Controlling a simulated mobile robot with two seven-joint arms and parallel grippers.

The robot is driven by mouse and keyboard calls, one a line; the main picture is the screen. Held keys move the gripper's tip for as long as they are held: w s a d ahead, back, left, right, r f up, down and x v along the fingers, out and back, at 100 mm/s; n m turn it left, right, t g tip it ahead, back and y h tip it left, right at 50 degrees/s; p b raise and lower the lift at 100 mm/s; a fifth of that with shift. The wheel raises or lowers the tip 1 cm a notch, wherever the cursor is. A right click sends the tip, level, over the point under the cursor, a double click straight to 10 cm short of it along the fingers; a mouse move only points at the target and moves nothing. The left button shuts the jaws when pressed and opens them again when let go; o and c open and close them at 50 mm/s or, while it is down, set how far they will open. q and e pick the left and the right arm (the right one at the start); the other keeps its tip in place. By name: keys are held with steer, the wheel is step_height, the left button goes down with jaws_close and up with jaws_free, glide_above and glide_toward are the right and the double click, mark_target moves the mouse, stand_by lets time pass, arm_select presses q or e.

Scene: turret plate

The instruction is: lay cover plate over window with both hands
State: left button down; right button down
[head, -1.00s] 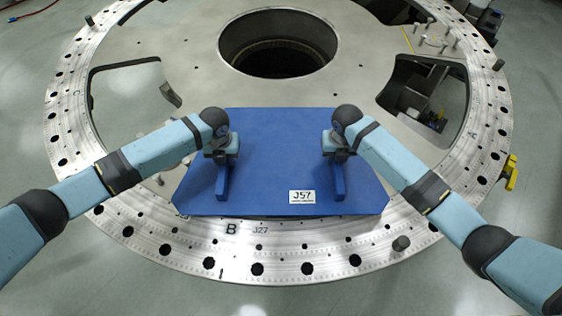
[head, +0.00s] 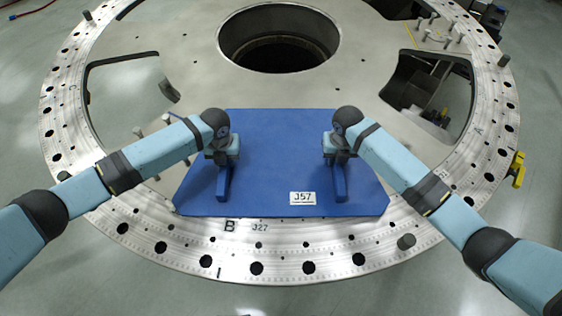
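The blue cover plate (head: 280,165), with cut corners and a white J57 label (head: 302,198), lies flat in view over the near part of the turret ring (head: 182,254). My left gripper (head: 222,158) is at the plate's left handle (head: 223,186), and my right gripper (head: 338,158) is at the right handle (head: 341,186). Both appear shut on the handles, though the fingertips are mostly hidden. No near window shows; whatever is under the plate is hidden. I cannot tell whether the plate touches the ring or hovers above it.
Open windows show at left (head: 128,100) and right (head: 440,95), and a large round hole (head: 279,40) is at the back. More pins (head: 440,30) stand at back right. A yellow clamp (head: 518,169) sits on the right edge.

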arm_select(q)
steer(key=shift+f+b, duration=0.45)
steer(key=shift+f, duration=0.15)
arm_select(e)
steer(key=shift+f, duration=0.65)
arm_select(q)
steer(key=c, duration=1.3)
jaws_free()
steer(key=shift+f, duration=0.1)
arm_select(e)
steer(key=c, duration=1.3)
jaws_free()
steer(key=shift+f, duration=0.1)
arm_select(q)
steer(key=o, duration=0.4)
arm_select(e)
steer(key=o, duration=0.4)
steer(key=shift+r, duration=0.2)
